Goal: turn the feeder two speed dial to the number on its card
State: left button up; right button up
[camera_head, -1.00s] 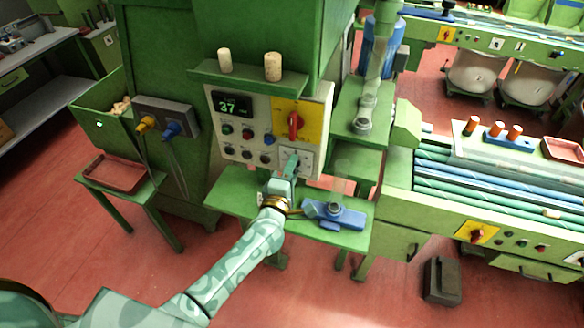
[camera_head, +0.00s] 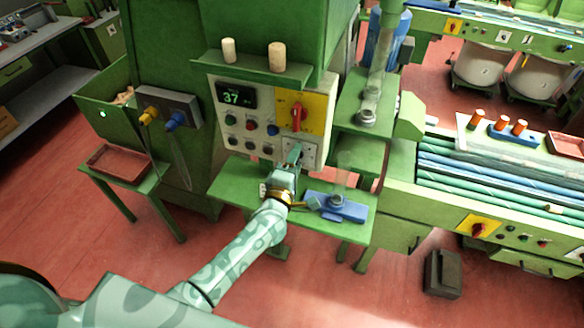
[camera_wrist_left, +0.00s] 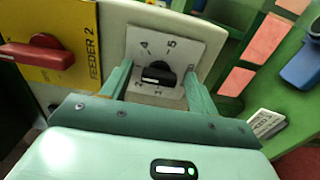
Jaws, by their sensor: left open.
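The feeder two speed dial is a black knob (camera_wrist_left: 158,73) on a white square plate (camera_wrist_left: 148,45) beside a yellow FEEDER 2 panel. The numbers 4 and 5 show above the knob; lower numbers are partly covered. My left gripper (camera_wrist_left: 158,78) is open, with one finger on each side of the knob and gaps between. In the head view my left gripper (camera_head: 293,156) is at the plate and hides part of it. A small white card (camera_wrist_left: 267,122) with print too small to read shows at right in the wrist view. My right gripper is not in view.
A red switch (camera_head: 297,117) on a yellow panel sits just above the dial. A display (camera_head: 236,96) reads 37. A green shelf (camera_head: 235,187) lies below, with a blue fixture (camera_head: 345,209) at right. Two corks (camera_head: 276,56) stand on the ledge above.

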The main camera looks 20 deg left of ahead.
pick_arm(q)
jog(key=s, duration=1.6)
jog(key=shift+s+a, duration=0.15)
jog(key=shift+a, duration=0.1)
jog(key=s+f+m+g+h+b, duration=0.1)
jog(key=s+f+m+g+b, duration=0.45)
jog(key=f, duration=0.95)
jog(key=s+f+m+g+h, duration=0.1)
jog(key=s+f+m+g, duration=0.2)
jog(key=s+f+m, duration=0.95)
jog(key=s+a+f+m+g+y+b, duration=0.1)
jog(key=s+a+f+g+b, duration=0.2)
jog(key=f, duration=0.6)
jog(key=s+a+f+m+g+b, duration=0.1)
jog(key=s+a+f+g+b, duration=0.1)
jog(key=s+f+b, duration=0.3)
jog(key=s+a+f+m+g+y+b, duration=0.1)
jog(key=s+a+f+g+b, duration=0.2)
jog(key=s+f, duration=0.5)
notch_tip(320, 180, down, 7)
jog(key=shift+s+a+f+g+y+b, duration=0.1)
jog(key=shift+s+a+g+y+b, duration=0.25)
jog(key=shift+a+b, duration=0.4)
